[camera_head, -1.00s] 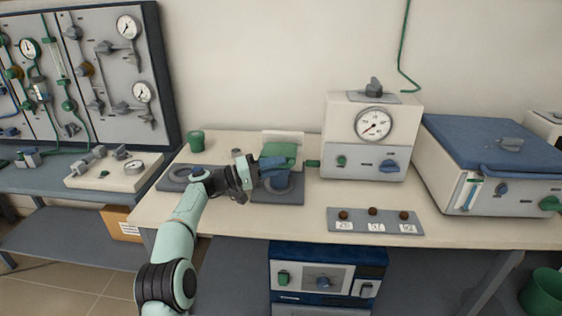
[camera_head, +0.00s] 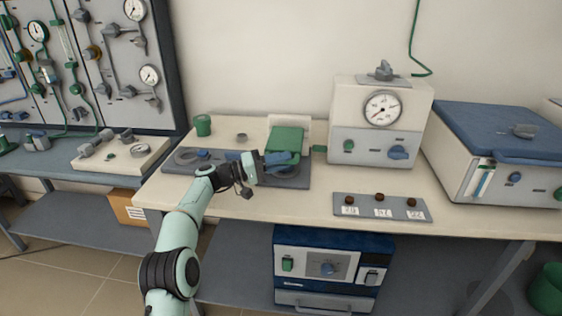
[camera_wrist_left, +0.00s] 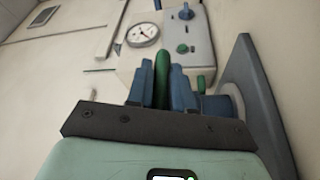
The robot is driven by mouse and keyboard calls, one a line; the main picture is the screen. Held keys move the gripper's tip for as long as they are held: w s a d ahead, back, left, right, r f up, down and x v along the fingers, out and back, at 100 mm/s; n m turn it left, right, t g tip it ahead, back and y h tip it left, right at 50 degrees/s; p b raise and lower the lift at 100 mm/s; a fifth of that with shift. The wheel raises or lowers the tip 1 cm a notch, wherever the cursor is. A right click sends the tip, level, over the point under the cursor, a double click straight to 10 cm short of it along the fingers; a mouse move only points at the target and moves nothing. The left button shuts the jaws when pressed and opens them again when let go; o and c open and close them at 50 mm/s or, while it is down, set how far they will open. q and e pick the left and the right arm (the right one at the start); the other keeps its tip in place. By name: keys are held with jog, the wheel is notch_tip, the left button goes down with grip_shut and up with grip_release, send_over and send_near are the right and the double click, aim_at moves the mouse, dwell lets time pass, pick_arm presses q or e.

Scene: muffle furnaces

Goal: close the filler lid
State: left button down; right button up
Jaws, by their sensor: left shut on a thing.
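A green flat panel, which looks like the filler lid (camera_head: 286,140), stands tilted in front of a small white box (camera_head: 290,121) on the bench. My left gripper (camera_head: 282,158) reaches it from the left, its blue fingers at the panel's lower part. In the left wrist view the lid (camera_wrist_left: 162,78) shows edge-on as a green strip between the two blue fingers of the gripper (camera_wrist_left: 162,85), which are shut on it. The lid's hinge is not clear. My right gripper is not in view.
A grey plate (camera_head: 210,170) with round rings lies under my left gripper. A white dial unit (camera_head: 381,120) stands to the right, with a grey tray of several brown knobs (camera_head: 360,206) in front. A green cup (camera_head: 203,125) stands at the back left.

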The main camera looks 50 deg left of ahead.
pick_arm(q)
jog(key=c, duration=1.4)
grip_release()
jog(key=shift+f, duration=0.2)
jog(key=shift+s, duration=0.1)
jog(key=p+v, duration=0.2)
jog(key=v, duration=1.1)
jog(key=shift+s+a+r, duration=0.1)
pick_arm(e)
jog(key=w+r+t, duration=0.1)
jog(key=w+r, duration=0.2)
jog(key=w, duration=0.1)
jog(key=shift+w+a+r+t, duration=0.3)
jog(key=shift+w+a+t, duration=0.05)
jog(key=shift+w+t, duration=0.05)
